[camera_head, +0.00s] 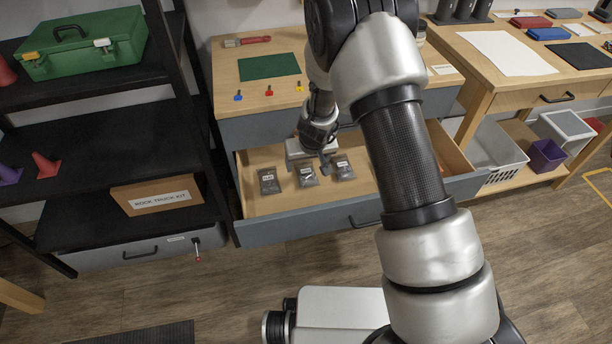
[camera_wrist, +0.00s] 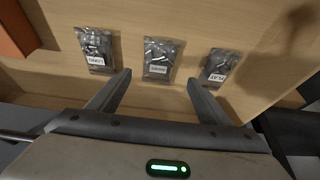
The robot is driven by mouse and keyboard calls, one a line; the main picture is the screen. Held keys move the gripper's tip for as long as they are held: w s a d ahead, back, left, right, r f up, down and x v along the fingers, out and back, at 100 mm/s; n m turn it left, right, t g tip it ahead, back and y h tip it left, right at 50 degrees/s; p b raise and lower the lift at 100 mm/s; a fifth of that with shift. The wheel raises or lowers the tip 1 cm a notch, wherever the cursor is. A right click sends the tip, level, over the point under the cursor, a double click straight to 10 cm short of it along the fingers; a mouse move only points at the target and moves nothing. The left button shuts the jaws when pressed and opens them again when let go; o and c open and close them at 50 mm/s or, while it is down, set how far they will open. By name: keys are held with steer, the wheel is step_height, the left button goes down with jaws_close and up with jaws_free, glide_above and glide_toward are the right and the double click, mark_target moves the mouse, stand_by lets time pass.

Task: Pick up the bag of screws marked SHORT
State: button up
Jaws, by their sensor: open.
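Three small clear bags of dark screws with white labels lie in a row in the open drawer. The middle bag (camera_head: 307,176) has a label that seems to read SHORT, though the print is tiny; it also shows in the wrist view (camera_wrist: 159,57). The other bags are the left one (camera_head: 268,182) and the right one (camera_head: 343,168). My gripper (camera_wrist: 159,78) is open and empty above the drawer. In the wrist view its fingertips lie either side of the middle bag's lower end, apart from it. In the head view my gripper (camera_head: 325,163) partly covers the drawer behind the bags.
The wooden drawer (camera_head: 258,203) is pulled out from a workbench (camera_head: 300,70). Its front and side walls bound the space. A black shelf (camera_head: 90,145) stands close on the left. The drawer floor in front of the bags is bare.

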mark_target(306, 171)
steer(key=x, duration=0.2)
steer(key=b+x, duration=0.1)
steer(key=x, duration=0.1)
steer(key=shift+d+f, duration=0.2)
steer(key=shift+w+f+b, duration=0.2)
steer(key=shift+f+b, duration=0.15)
steer(key=shift+f, duration=0.1)
steer(key=shift+f+b, duration=0.25)
steer(key=shift+b, duration=0.05)
steer(key=shift+c, duration=0.4)
steer(key=c, duration=1.1)
